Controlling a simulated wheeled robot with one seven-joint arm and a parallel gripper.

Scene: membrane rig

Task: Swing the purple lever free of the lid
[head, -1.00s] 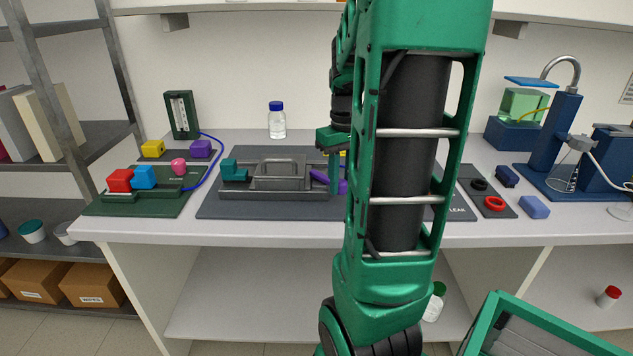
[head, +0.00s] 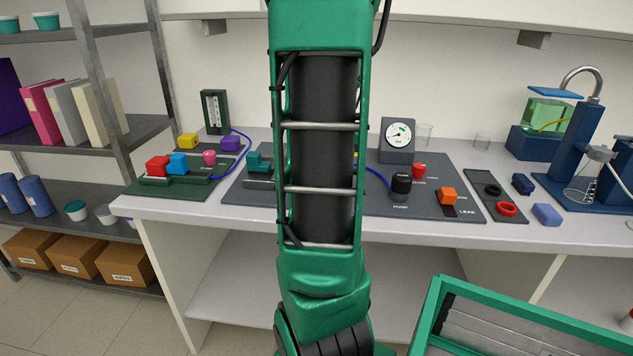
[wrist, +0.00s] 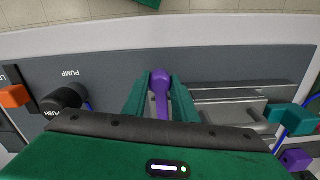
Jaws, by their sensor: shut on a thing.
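In the wrist view my gripper (wrist: 160,86) is shut on the purple lever (wrist: 161,92), with one green finger on each side. The lever's rounded end shows between the fingertips; its other end is hidden behind the gripper body. The grey lid assembly (wrist: 228,98) lies to the right of the fingers. The shown part of the lever lies beside it, with a finger in between. A teal lever (wrist: 288,118) is at the assembly's far right end. In the head view my arm hides the purple lever and most of the lid; the teal lever (head: 258,160) shows left of the arm.
The black pump knob (head: 401,186), orange leak block (head: 447,196), red knob (head: 419,171) and gauge (head: 397,140) stand right of my arm. Red (head: 157,166) and blue (head: 177,164) blocks sit left. The bench's front edge (head: 215,214) is close below.

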